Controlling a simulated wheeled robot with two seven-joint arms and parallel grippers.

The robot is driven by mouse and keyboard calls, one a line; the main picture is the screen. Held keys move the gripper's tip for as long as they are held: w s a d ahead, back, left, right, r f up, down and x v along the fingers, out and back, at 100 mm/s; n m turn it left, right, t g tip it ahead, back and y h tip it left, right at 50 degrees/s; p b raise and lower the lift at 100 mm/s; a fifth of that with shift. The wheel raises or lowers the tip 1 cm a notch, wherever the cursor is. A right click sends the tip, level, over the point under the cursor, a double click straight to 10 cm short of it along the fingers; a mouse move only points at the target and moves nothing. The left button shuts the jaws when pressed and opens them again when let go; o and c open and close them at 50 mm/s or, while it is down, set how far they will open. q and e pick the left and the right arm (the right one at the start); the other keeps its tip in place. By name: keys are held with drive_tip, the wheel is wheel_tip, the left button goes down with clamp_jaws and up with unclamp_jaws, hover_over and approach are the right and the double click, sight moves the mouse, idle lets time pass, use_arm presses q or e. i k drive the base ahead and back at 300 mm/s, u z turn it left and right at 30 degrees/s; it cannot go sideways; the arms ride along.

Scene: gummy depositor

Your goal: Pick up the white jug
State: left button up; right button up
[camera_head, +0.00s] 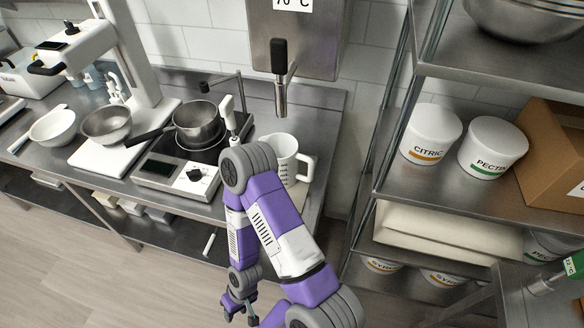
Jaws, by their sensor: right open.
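The white jug (284,155) stands upright on the steel counter (325,120), right of the hot plate and below a steel spout. Its handle points right, and dark marks show on its side. My right arm hides part of its lower left. My right gripper (240,317) hangs low in front of the counter, well below and to the left of the jug and apart from it. It is open, with nothing seen between its fingers. My left gripper is not in view.
A saucepan (197,124) sits on the hot plate (165,170) left of the jug. A steel tank (300,40) with a spout hangs above. A rack (395,110) with white tubs stands at right. Metal and white bowls sit farther left. The floor in front is clear.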

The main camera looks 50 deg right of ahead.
sight(286, 147)
drive_tip(key=z, duration=2.1)
drive_tip(key=k, duration=0.65)
drive_tip(key=u, duration=0.4)
drive_tip(key=i, duration=0.5)
